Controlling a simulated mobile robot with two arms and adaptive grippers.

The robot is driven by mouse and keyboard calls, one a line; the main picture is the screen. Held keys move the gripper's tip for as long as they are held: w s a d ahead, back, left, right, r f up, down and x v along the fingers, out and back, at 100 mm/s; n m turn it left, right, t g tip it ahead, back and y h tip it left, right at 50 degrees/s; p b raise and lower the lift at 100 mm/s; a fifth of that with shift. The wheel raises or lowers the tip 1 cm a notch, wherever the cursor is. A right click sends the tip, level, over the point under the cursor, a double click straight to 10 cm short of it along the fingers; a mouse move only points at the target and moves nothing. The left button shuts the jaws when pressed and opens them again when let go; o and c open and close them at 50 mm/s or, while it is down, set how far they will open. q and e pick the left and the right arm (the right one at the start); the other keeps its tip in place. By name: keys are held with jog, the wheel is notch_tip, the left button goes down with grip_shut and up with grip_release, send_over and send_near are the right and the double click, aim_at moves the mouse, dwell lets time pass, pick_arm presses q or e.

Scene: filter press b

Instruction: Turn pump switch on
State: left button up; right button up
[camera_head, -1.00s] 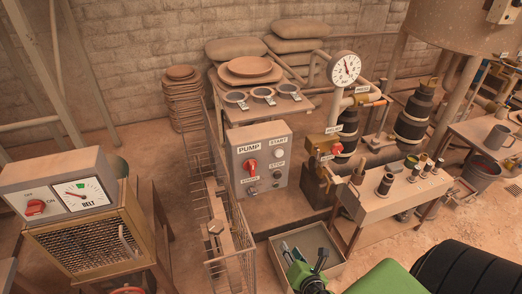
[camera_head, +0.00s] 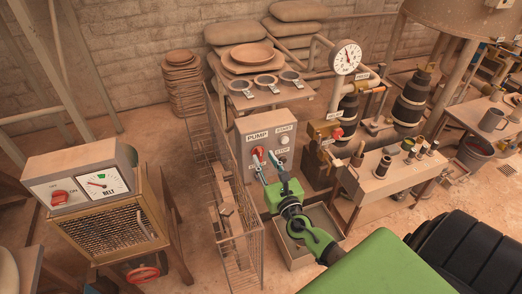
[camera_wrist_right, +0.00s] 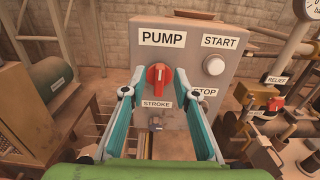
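The pump switch is a red rotary knob (camera_wrist_right: 158,79) on a grey control box (camera_wrist_right: 208,50), under a PUMP label. It also shows in the head view as the red knob (camera_head: 258,153). Its handle stands about upright in the right wrist view. My right gripper (camera_head: 265,160) is in front of the box, its fingers pointing at the knob. In the right wrist view the fingers of the gripper (camera_wrist_right: 155,84) are spread either side of the knob, with gaps visible on both sides. Nothing is held. My left gripper is not in view.
The box also has a white START button (camera_wrist_right: 213,65) and a STOP label (camera_wrist_right: 207,93). A wire cage (camera_head: 235,245) stands left of my right gripper. A belt control box (camera_head: 85,180) is farther left. A pressure gauge (camera_head: 347,57) and pipes stand right of the box.

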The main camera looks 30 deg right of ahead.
aim_at(261, 152)
jog(key=shift+x, duration=2)
grip_shut()
